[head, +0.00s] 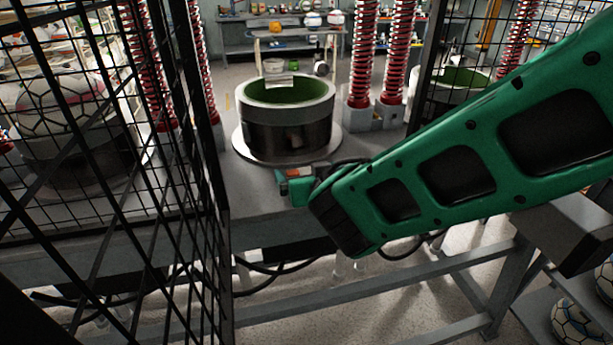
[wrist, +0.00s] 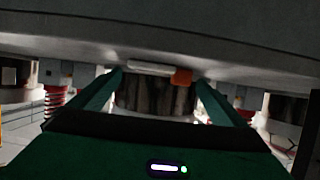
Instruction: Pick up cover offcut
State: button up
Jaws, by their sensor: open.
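A small white-and-orange piece, which looks like the cover offcut (wrist: 150,69), lies between the fingertips in the wrist view, against the grey surface at the top. In the head view, its orange and white part (head: 300,171) shows just in front of the round mould's base, partly hidden by my gripper. My gripper (wrist: 160,80) is open, with one green finger on each side of the piece. I cannot tell whether either finger touches it. In the head view, my gripper (head: 294,187) is low at the bench's front edge, mostly behind my green arm.
The dark round mould (head: 290,132) with a green inside stands on a disc just behind the piece. A pale item (head: 279,79) is at its back rim. Red springs (head: 398,50) rise behind. A black mesh guard (head: 215,200) stands close on the left.

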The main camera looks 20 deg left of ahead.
jog(key=c, duration=1.1)
